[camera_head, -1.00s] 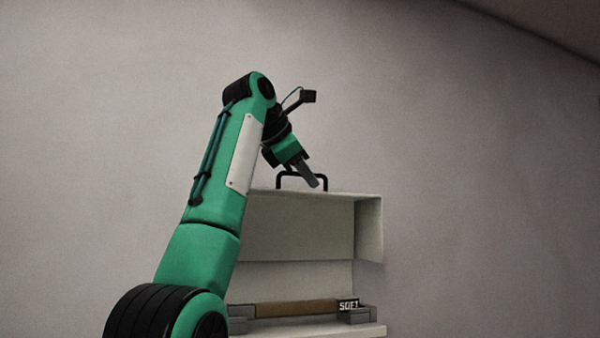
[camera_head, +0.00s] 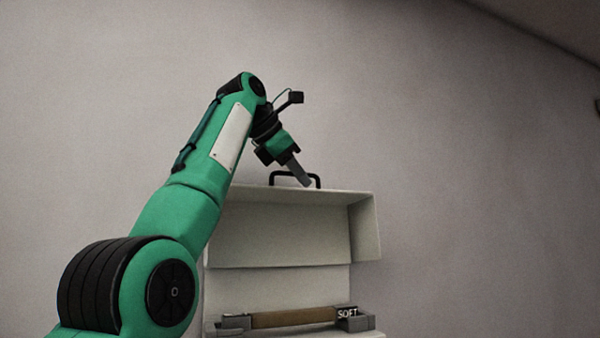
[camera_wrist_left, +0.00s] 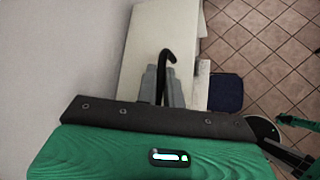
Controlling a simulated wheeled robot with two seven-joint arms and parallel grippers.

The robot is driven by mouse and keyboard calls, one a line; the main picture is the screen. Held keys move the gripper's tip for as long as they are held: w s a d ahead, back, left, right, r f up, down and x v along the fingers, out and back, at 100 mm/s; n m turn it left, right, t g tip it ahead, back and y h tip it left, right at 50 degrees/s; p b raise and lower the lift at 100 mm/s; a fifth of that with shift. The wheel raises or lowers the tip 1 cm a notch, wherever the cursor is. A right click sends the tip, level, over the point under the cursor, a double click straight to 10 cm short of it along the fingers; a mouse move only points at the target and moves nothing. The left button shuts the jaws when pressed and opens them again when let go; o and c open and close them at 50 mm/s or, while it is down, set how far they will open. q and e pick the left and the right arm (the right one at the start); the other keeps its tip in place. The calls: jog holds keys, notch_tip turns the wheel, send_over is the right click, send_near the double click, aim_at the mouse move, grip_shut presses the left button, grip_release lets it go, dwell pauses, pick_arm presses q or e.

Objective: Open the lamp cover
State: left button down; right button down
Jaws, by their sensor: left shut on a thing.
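The lamp cover (camera_head: 290,240) is a pale box-shaped flap, raised above the lamp on the wall, with its hollow inner side facing me. A black handle (camera_head: 317,180) stands on its top edge. My left gripper (camera_head: 306,182) is shut on the handle, reaching down from the upper left. In the left wrist view the black handle (camera_wrist_left: 167,56) runs between the grey fingers, with the pale cover (camera_wrist_left: 140,40) around it. Below the cover in the head view, a brownish tube (camera_head: 292,318) labelled "SOFT" sits between grey end holders. My right gripper is not in view.
The lamp is against a plain grey wall (camera_head: 480,180), clear to the right. In the left wrist view there is a tiled floor (camera_wrist_left: 265,40), a dark blue object (camera_wrist_left: 226,92) and a green and black part at the lower right.

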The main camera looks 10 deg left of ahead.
pick_arm(q)
jog(key=shift+f, duration=0.15)
jog(key=c, duration=1.8)
grip_release()
jog(key=shift+w, duration=0.1)
jog(key=shift+w+a, duration=0.1)
jog(key=shift+a, duration=0.05)
jog(key=shift+v, duration=3.75)
